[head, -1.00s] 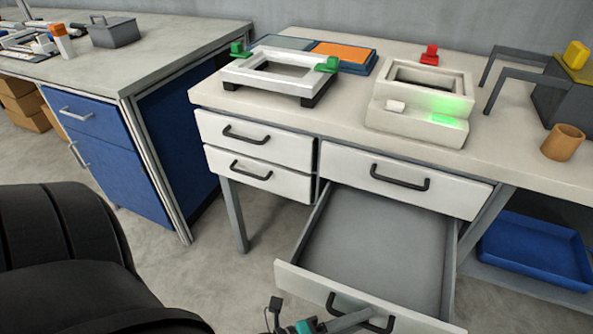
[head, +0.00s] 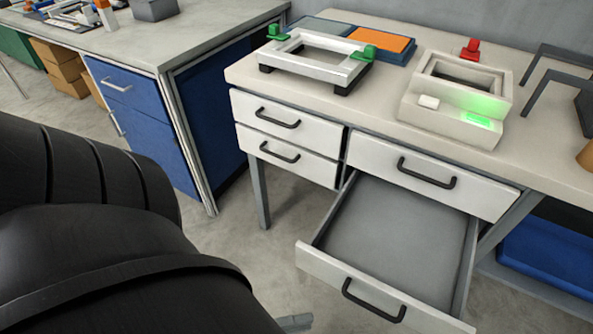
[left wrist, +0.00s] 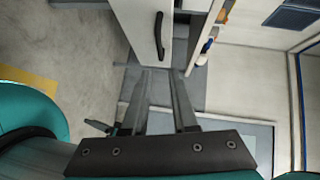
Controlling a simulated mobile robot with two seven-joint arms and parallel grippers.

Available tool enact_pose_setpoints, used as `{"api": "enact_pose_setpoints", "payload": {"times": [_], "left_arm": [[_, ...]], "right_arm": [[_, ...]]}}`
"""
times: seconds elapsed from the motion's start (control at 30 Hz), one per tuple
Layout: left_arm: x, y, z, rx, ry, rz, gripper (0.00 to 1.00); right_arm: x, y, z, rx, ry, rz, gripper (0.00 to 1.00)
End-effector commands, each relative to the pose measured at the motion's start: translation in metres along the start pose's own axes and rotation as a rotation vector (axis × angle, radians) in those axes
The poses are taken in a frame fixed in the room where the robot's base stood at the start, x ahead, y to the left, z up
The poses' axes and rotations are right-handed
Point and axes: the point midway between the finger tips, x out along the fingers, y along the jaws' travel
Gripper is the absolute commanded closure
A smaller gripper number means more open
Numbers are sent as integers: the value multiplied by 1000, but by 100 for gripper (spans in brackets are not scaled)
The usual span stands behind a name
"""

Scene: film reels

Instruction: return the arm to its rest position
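My left arm (head: 90,240) fills the lower left of the head view as a large black shape. My left gripper shows in the left wrist view (left wrist: 161,75); its two grey fingers are apart with nothing between them. In the head view only a small grey piece of it shows at the bottom edge. The open lower drawer (head: 390,240) is empty, and its black handle (head: 373,301) is clear of the fingers. A white drawer front with a black handle (left wrist: 159,38) lies beyond the fingertips in the left wrist view. My right gripper is not in view.
The white desk carries a white frame with green clamps (head: 312,60), an orange and blue tray (head: 378,45), and a white device with a lit green panel (head: 455,98). A blue-fronted bench (head: 150,130) stands left. A blue bin (head: 545,257) sits under the desk.

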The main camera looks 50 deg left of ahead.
Motion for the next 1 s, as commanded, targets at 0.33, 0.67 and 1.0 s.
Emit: {"api": "enact_pose_setpoints", "payload": {"times": [0.33,0.67,1.0], "left_arm": [[0,0,0,0,0,1,73],[5,18,13,-86,-60,45,73],[8,160,78,-754,-548,360,73]], "right_arm": [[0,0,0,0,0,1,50],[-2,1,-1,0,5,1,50],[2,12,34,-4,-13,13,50]]}}
